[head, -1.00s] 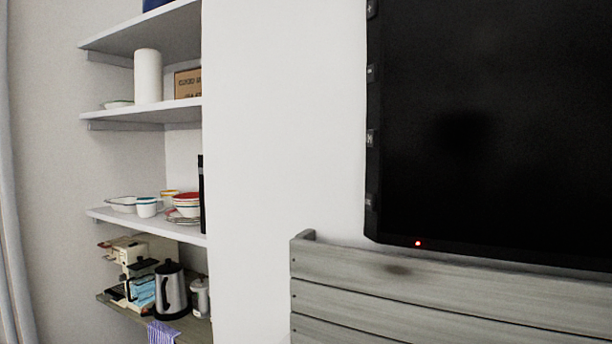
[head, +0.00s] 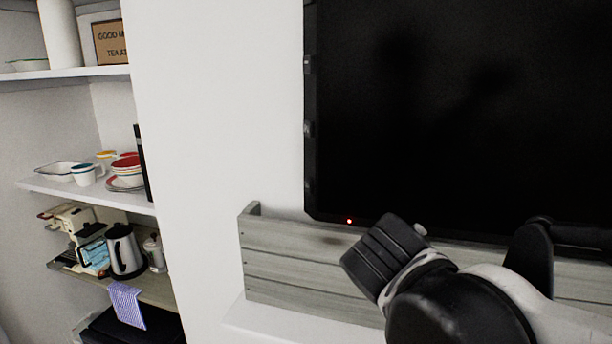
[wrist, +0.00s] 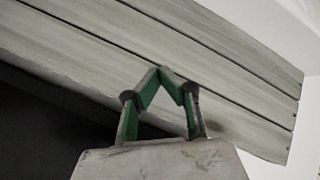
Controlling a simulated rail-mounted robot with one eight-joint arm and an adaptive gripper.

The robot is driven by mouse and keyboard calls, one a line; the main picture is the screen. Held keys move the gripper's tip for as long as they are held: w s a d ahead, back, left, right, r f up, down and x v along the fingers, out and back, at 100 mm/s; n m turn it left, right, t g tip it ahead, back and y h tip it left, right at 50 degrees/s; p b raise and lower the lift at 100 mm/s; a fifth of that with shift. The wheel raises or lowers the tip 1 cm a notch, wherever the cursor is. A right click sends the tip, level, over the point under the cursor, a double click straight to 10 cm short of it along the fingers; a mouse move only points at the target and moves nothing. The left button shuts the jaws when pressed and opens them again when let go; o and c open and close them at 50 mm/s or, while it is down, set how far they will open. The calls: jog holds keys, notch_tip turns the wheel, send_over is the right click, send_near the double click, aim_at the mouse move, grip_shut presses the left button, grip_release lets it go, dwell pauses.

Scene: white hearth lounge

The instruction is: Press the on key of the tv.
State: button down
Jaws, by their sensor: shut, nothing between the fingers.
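The black tv (head: 450,110) hangs on the white wall at the right in the head view, its screen dark. Several small keys sit along its left edge, one of them a grey key (head: 307,64); their marks are too small to read. A small red light (head: 349,221) glows on the lower frame. My gripper (wrist: 174,76), with green-sided fingers, shows shut and empty in the wrist view, in front of the grey planks. The dark tv (wrist: 45,130) lies at lower left there, and no key shows. In the head view my arm is below the tv and the fingers are hidden.
A grey slatted wooden panel (head: 285,238) stands just below the tv. Shelves (head: 85,190) with bowls and cups are at the left, with a kettle (head: 124,251) lower down. The white wall between shelves and tv is clear.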

jog(key=w+a+r+n+t, duration=0.2)
jog(key=a+r+t, duration=0.2)
jog(key=a, duration=0.9)
jog(key=w+a+r+n+t, duration=0.1)
jog(key=a+r+t, duration=0.3)
jog(key=a+r, duration=0.4)
jog(key=w+a, duration=0.1)
jog(key=a, duration=0.5)
jog(key=shift+w+r+n, duration=0.3)
jog(key=shift+r+n, duration=0.05)
jog(key=shift+n, duration=0.05)
